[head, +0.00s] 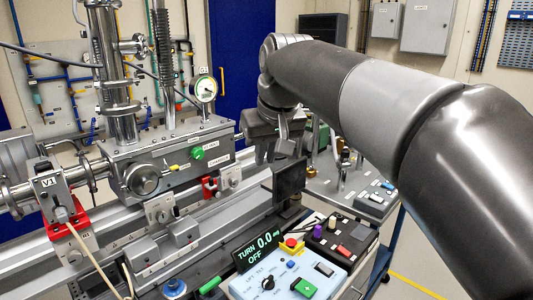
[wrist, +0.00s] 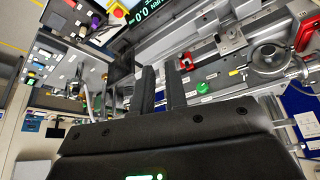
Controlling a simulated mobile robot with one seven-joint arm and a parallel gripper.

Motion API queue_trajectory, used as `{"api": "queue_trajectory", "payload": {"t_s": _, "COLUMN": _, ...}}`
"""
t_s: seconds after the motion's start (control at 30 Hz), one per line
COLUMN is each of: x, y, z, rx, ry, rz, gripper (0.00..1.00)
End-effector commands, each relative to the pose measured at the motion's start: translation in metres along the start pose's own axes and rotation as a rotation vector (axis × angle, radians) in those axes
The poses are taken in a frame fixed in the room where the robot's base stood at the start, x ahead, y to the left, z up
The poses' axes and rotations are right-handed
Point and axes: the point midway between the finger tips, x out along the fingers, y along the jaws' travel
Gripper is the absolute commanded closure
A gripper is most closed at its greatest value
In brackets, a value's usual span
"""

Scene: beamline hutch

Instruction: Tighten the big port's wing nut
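The big port looks to be the round metal flange (head: 142,178) on the front of the steel chamber (head: 185,150); it also shows at the upper right of the wrist view (wrist: 268,55). I cannot pick out its wing nut for certain in either view. My gripper (wrist: 160,70) is open, with two dark parallel fingers and a gap between them, and nothing shows held. In the head view, my gripper hangs right of the chamber, apart from the port, with its fingertips hard to make out.
A green knob (head: 197,153) and a gauge (head: 204,89) are on the chamber. A control box (head: 290,272) with buttons and a display reading TURN 0.0 OFF (head: 258,249) stands in front. A dark monitor (head: 289,180) stands below my gripper. A cart with tools is at right.

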Motion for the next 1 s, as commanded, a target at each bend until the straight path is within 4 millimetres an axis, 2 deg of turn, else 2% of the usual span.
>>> {"api": "queue_trajectory", "payload": {"t_s": 0.43, "x": 0.000, "y": 0.001, "z": 0.002, "rx": 0.002, "ry": 0.000, "rz": 0.001, "gripper": 0.87}}
{"api": "queue_trajectory", "payload": {"t_s": 0.57, "x": 0.000, "y": -0.003, "z": -0.007, "rx": -0.002, "ry": -0.001, "rz": -0.002, "gripper": 0.87}}
{"api": "queue_trajectory", "payload": {"t_s": 0.67, "x": 0.002, "y": -0.014, "z": -0.028, "rx": -0.014, "ry": -0.006, "rz": -0.009, "gripper": 0.87}}
{"api": "queue_trajectory", "payload": {"t_s": 0.77, "x": 0.005, "y": -0.034, "z": -0.060, "rx": -0.029, "ry": -0.013, "rz": -0.020, "gripper": 0.87}}
{"api": "queue_trajectory", "payload": {"t_s": 0.9, "x": 0.013, "y": -0.070, "z": -0.105, "rx": -0.053, "ry": -0.023, "rz": -0.032, "gripper": 0.87}}
{"api": "queue_trajectory", "payload": {"t_s": 1.0, "x": 0.021, "y": -0.099, "z": -0.132, "rx": -0.067, "ry": -0.031, "rz": -0.040, "gripper": 0.87}}
